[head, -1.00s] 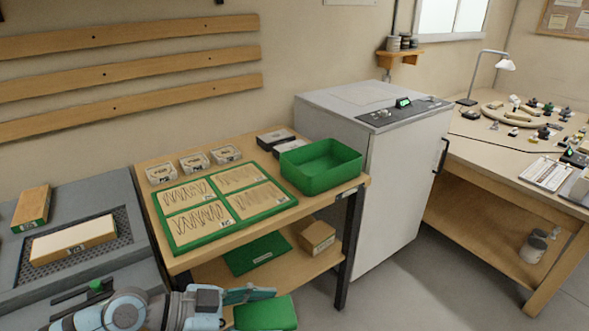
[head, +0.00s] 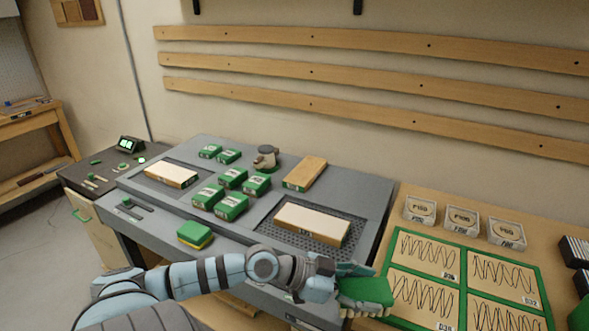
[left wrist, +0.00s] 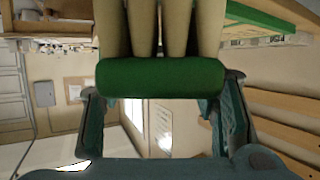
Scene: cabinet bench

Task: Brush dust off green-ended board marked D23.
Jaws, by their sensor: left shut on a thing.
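My left gripper (head: 350,280) is shut on a green brush-like thing (head: 367,292), low in the head view at the front left corner of the wooden bench. In the left wrist view this green body (left wrist: 160,78) lies between the two fingers, with thick pale tufts or rods above it. A wooden board with a green end (head: 306,172) lies at the back of the grey bench. Two pale boards lie on dark perforated panels, one on the right (head: 312,222) and one on the left (head: 172,174). Their labels are too small to read surely. My right gripper is out of view.
Several green labelled blocks (head: 232,206) and a small brown-grey tool (head: 266,157) sit mid-bench. A green-and-yellow block (head: 194,235) lies near the front edge. The wooden bench holds a green-framed tray (head: 454,237) of wavy-marked panels and clear boxes (head: 462,219).

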